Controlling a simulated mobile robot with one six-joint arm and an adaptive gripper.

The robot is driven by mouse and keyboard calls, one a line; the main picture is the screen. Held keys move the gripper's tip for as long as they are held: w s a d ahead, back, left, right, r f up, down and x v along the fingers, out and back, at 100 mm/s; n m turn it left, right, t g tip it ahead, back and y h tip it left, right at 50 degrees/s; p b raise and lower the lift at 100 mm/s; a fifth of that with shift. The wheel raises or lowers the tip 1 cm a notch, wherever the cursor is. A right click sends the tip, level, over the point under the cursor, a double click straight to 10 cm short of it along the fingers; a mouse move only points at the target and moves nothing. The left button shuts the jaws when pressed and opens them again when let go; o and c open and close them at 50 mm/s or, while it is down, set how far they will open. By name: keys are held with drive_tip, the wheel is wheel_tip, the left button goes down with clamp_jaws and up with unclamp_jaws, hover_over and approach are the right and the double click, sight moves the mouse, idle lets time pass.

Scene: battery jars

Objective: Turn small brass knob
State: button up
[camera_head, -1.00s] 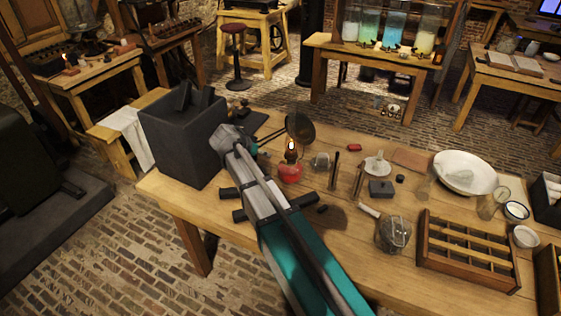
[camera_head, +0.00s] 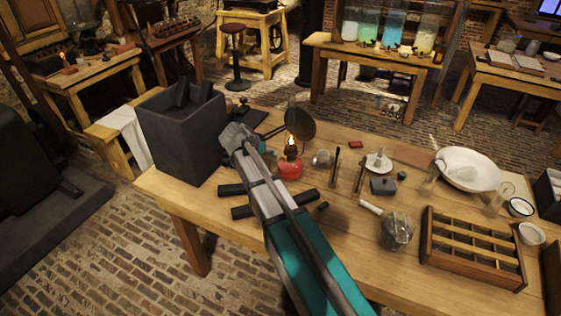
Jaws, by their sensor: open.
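No small brass knob can be made out clearly. A red oil lamp (camera_head: 290,168) with a lit flame and a dark round reflector (camera_head: 300,122) stands upright on the wooden table (camera_head: 345,250). Any knob on its burner is too small to see or hidden. My arm reaches in from the bottom, left of the lamp. My gripper (camera_head: 268,134) is at its far end, partly hidden behind my wrist. It is open, with dark fingers pointing toward the lamp. A gap to the lamp seems to remain, but contact cannot be judged.
A dark grey box (camera_head: 182,140) stands close left of my wrist. Right of the lamp are a small glass jar (camera_head: 321,158), thin dark rods, a grey block (camera_head: 383,186), a glass vessel (camera_head: 397,231), a wooden rack (camera_head: 428,250) and a white basin (camera_head: 497,180).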

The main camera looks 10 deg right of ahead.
sight(283, 157)
drive_tip(key=shift+b+x, duration=2.95)
drive_tip(key=shift+x, duration=1.65)
clamp_jaws()
drive_tip(key=shift+a, duration=0.1)
